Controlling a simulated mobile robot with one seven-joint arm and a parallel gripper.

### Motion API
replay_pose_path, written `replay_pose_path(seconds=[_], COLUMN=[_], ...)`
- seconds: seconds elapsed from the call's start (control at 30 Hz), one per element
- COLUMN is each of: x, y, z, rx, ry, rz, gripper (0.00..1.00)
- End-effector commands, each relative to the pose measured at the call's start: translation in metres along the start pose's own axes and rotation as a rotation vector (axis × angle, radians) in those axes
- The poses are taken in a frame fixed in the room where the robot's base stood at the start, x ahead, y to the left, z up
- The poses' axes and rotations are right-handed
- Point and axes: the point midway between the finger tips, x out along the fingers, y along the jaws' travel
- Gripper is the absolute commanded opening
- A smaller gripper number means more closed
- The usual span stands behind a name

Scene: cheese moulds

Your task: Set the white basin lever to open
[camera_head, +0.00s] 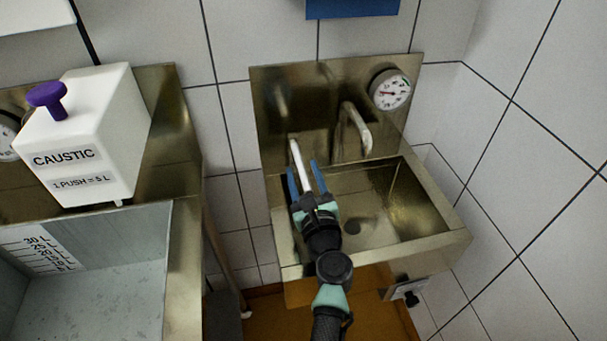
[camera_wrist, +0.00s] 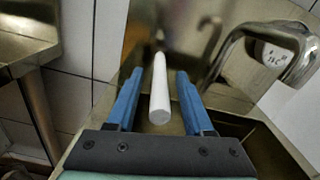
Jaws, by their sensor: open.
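The white lever (camera_head: 299,163) sticks out from the metal back panel of the wall basin (camera_head: 440,245), left of the spout. In the wrist view the white lever (camera_wrist: 160,90) is a rod with its round end towards me. My gripper (camera_head: 306,175) is over the left part of the basin. In the wrist view its blue fingers (camera_wrist: 157,95) are open, one on each side of the lever, with a gap on both sides. The lever's mount on the panel is hard to make out.
A curved metal spout (camera_head: 356,128) and a round dial gauge (camera_head: 391,90) are to the lever's right. A white caustic dispenser (camera_head: 85,135) with a purple knob stands at the left above a grey tank (camera_head: 110,270). A blue box (camera_head: 350,8) hangs above.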

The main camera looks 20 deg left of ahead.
Motion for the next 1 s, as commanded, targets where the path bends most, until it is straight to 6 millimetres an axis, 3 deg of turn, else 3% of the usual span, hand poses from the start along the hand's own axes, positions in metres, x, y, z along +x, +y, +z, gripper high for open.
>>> replay_pose_path(seconds=[0.2,0.5,1.0], x=[0.0003,0.0001,0.0], y=[0.0002,0.0001,0.0001], z=[0.0003,0.0003,0.0001], rx=[0.0,0.0,0.0], ry=[0.0,0.0,0.0], rz=[0.0,0.0,0.0], gripper=[0.52,0.0,0.0])
